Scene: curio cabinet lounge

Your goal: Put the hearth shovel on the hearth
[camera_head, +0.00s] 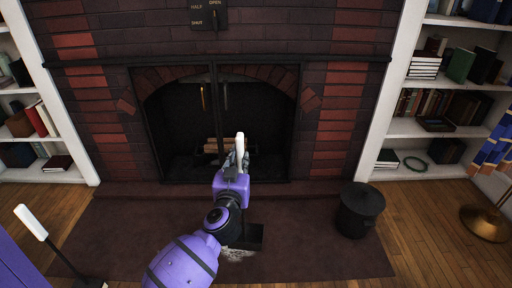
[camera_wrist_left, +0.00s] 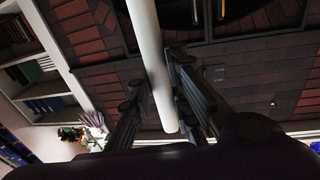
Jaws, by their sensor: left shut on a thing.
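My left gripper (camera_head: 238,164) is in front of the fireplace opening, above the dark hearth slab (camera_head: 130,235). It is shut on an upright white handle (camera_head: 240,143), apparently the hearth shovel's. In the left wrist view the white handle (camera_wrist_left: 150,60) runs between the two dark fingers. A flat black piece (camera_head: 252,236), perhaps the shovel's pan, shows beside my forearm, low over the slab. The arm hides the part between, and I cannot tell whether the pan touches the slab. My right gripper is not in view.
Pale ash (camera_head: 237,255) lies on the slab near the black piece. A lidded black bucket (camera_head: 358,212) stands at its right. Another white-handled tool (camera_head: 31,222) is at the lower left. Logs (camera_head: 222,145) lie in the firebox. The slab's left part is clear.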

